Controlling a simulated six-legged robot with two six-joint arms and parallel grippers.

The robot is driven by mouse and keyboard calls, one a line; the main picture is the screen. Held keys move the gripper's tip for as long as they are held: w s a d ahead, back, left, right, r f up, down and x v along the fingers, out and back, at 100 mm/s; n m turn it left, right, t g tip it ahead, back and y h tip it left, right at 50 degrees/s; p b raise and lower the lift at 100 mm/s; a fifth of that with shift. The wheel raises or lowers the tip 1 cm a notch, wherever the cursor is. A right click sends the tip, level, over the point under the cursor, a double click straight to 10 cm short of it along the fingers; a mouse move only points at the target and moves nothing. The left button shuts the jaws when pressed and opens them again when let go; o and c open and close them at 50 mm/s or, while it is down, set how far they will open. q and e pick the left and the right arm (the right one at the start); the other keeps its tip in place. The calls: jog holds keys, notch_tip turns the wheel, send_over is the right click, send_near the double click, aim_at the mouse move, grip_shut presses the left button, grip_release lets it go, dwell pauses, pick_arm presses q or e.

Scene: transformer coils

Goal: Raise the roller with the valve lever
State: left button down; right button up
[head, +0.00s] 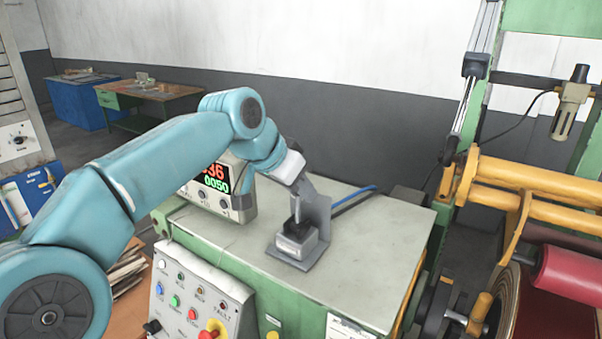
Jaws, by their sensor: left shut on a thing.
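The valve (297,240) is a small grey block on a bracket on top of the green machine cabinet. Its lever stands up from the block, and its upper end meets my left gripper (296,192). My left arm comes in from the left, and the gripper is shut on the lever. The fingertips are small and partly hidden. A red roller (570,277) shows at the right edge, below yellow bars. My right gripper is not in view.
The cabinet top (375,255) is mostly clear around the valve. A display box (216,190) stands behind my left arm. A button panel (195,295) slopes at the front. A blue hose (355,196) runs behind the valve.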

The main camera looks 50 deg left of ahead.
pick_arm(q)
jog(key=shift+w+a+r+g+p, duration=0.15)
jog(key=shift+w+r+g+p, duration=0.15)
jog(key=shift+w+g+p, duration=0.25)
jog(key=shift+f, duration=0.1)
jog(key=c, duration=1)
grip_release()
jog(key=shift+f+g, duration=0.2)
jog(key=shift+g, duration=0.05)
jog(key=shift+c, duration=0.2)
jog(key=v, duration=1.6)
jog(key=shift+s+a+r, duration=0.15)
jog(key=shift+a, duration=0.1)
jog(key=shift+s, duration=0.1)
